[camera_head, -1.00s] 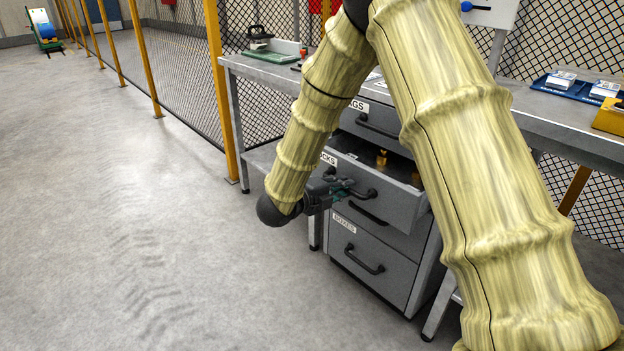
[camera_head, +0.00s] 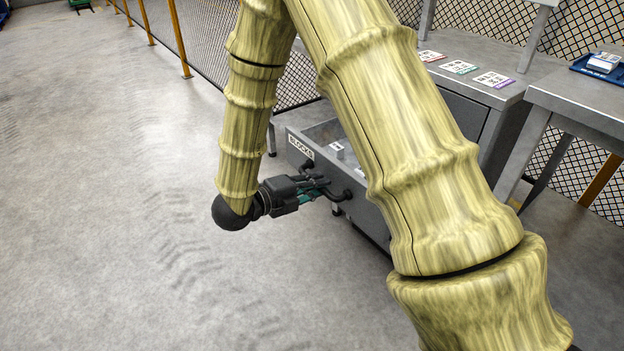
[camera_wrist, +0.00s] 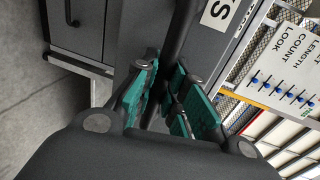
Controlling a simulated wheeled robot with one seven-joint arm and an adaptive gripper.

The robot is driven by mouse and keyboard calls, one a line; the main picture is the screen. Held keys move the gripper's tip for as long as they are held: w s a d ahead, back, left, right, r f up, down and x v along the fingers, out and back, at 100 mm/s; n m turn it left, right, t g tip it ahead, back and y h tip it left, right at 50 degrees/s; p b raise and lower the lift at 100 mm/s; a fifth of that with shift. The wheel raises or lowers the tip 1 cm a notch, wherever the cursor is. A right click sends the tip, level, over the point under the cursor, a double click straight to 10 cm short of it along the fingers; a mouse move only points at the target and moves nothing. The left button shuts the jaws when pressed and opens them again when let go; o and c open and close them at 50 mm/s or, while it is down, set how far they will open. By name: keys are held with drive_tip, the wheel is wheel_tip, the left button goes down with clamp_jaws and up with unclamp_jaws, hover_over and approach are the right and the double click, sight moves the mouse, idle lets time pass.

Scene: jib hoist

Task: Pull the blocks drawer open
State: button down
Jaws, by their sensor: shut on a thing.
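The grey blocks drawer (camera_head: 306,166), labelled BLOCKS, stands well out from its cabinet, and part of its inside shows. A small pale item (camera_head: 338,148) is visible in it; my arm hides the rest of the drawer. My gripper (camera_head: 322,188) is at the drawer front, shut on the dark bar handle (camera_head: 343,195). In the wrist view, the green-padded fingers of my gripper (camera_wrist: 172,82) are around the handle (camera_wrist: 184,30), in front of the drawer face (camera_wrist: 205,50).
Another drawer front with a dark handle (camera_wrist: 72,12) shows beside it in the wrist view. A workbench (camera_head: 590,100) with a blue tray (camera_head: 585,66) is at right. Cards (camera_head: 492,80) lie on the cabinet top. The floor at left (camera_head: 110,220) is clear.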

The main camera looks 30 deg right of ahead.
drive_tip(key=shift+w+a, duration=0.1)
drive_tip(key=shift+w, duration=0.2)
drive_tip(key=c, duration=1.5)
unclamp_jaws()
drive_tip(key=shift+o, duration=0.2)
drive_tip(key=shift+s, duration=0.1)
drive_tip(key=w+v, duration=0.1)
drive_tip(key=v, duration=1)
drive_tip(key=shift+s+a+r, duration=0.15)
drive_tip(key=shift+s+a, duration=0.25)
drive_tip(key=shift+s, duration=0.1)
